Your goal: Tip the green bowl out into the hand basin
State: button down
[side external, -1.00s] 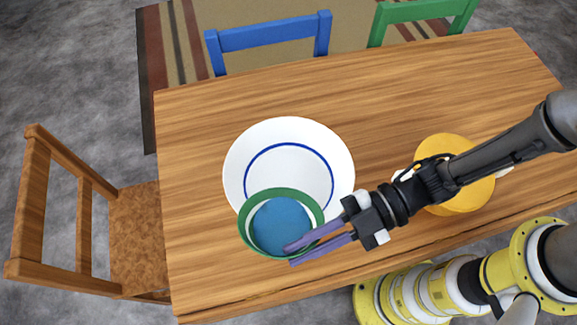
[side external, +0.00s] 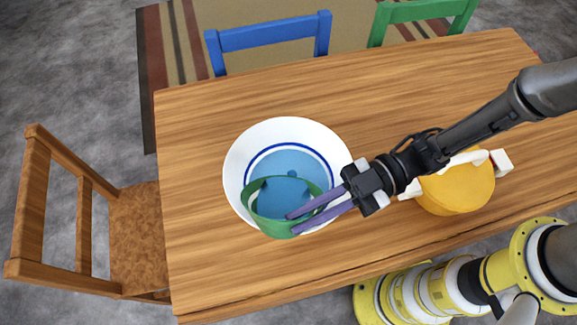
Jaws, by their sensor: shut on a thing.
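The hand basin (side external: 240,153) is a wide white bowl with a blue ring inside, standing on the table. Blue liquid (side external: 290,162) lies in its bottom. The green bowl (side external: 271,226) is over the basin's near side, tilted toward the basin's middle. Blue liquid (side external: 280,198) still shows inside the green bowl. My gripper (side external: 293,223) is shut on the green bowl's right near side, with its purple fingers at the wall. The bowl hides the near part of the basin.
A yellow pot (side external: 458,187) with white handles stands on the wooden table (side external: 200,270) to the right, under my arm. Blue (side external: 268,36), green (side external: 425,10) and wooden (side external: 85,220) chairs surround the table. The table's left part is clear.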

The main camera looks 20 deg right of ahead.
jog(key=shift+w+d+r+m+g+y, duration=0.1)
jog(key=shift+w+d+r+m+y, duration=0.15)
jog(key=shift+w+r+m, duration=0.2)
jog(key=shift+w+d+r+m+g+y, duration=0.1)
jog(key=shift+w+r+m+y, duration=0.2)
jog(key=shift+w+r+m, duration=0.15)
jog(key=shift+w+d+r+m+g+y, duration=0.1)
jog(key=shift+w+d+r+m+y, duration=0.15)
jog(key=shift+w+m, duration=0.2)
jog(key=s+f+n+h, duration=0.1)
jog(key=s+a+f+n, duration=0.1)
jog(key=shift+s+f+n+h, duration=0.1)
jog(key=shift+s+n+h, duration=0.2)
jog(key=shift+n+h, duration=0.1)
jog(key=s+a+f+n+t+h, duration=0.2)
jog(key=s+a+f+n+t, duration=0.1)
jog(key=s, duration=0.4)
jog(key=shift+s+f+n+h, duration=0.4)
jog(key=shift+f+n, duration=0.1)
jog(key=shift+n, duration=0.45)
